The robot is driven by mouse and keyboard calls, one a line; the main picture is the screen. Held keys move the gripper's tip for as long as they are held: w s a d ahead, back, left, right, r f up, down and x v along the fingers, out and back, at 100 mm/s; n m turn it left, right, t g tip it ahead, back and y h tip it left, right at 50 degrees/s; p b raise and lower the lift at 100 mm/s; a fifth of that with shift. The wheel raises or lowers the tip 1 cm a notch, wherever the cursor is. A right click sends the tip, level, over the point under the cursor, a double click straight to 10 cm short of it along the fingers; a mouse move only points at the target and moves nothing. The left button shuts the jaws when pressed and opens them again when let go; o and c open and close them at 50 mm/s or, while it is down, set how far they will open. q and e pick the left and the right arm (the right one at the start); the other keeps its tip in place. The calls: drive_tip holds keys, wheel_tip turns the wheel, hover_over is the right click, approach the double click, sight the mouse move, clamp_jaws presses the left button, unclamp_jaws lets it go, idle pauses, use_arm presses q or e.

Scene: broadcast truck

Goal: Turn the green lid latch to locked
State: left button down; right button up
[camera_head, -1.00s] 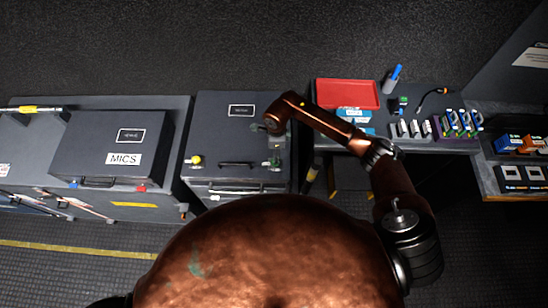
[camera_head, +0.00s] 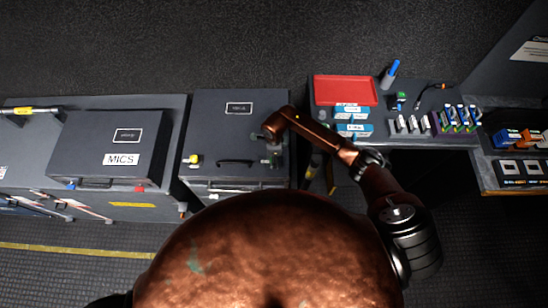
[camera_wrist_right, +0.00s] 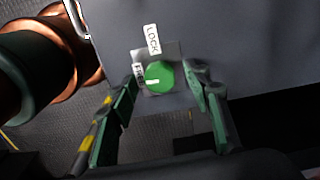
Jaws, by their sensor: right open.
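The round green lid latch (camera_wrist_right: 158,74) sits on a grey plate on the dark case in the right wrist view. Its white mark points left, toward the label that seems to read FREE (camera_wrist_right: 139,74). The LOCK label (camera_wrist_right: 152,39) is above it. My right gripper (camera_wrist_right: 161,78) is open, with one finger on each side of the latch; I cannot tell whether either touches it. In the head view, my right gripper (camera_head: 274,157) is at the right front of the case (camera_head: 215,130), largely hiding the latch. My left gripper is not in view.
The case also has a yellow latch (camera_head: 195,160) and a black handle (camera_head: 235,162). A MICS case (camera_head: 95,145) stands to the left. A red tray (camera_head: 345,89) and small boxed items are on the counter to the right.

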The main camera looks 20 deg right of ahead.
drive_tip(key=shift+c, duration=0.5)
drive_tip(key=c, duration=1.1)
drive_tip(key=shift+o, duration=0.2)
drive_tip(key=shift+m, duration=0.4)
drive_tip(key=m+b, duration=0.1)
drive_tip(key=m, duration=0.1)
drive_tip(key=shift+m, duration=0.4)
drive_tip(key=m+b, duration=0.1)
drive_tip(key=m, duration=0.3)
drive_tip(key=shift+m, duration=0.3)
drive_tip(key=m, duration=0.4)
drive_tip(key=shift+m, duration=2.3)
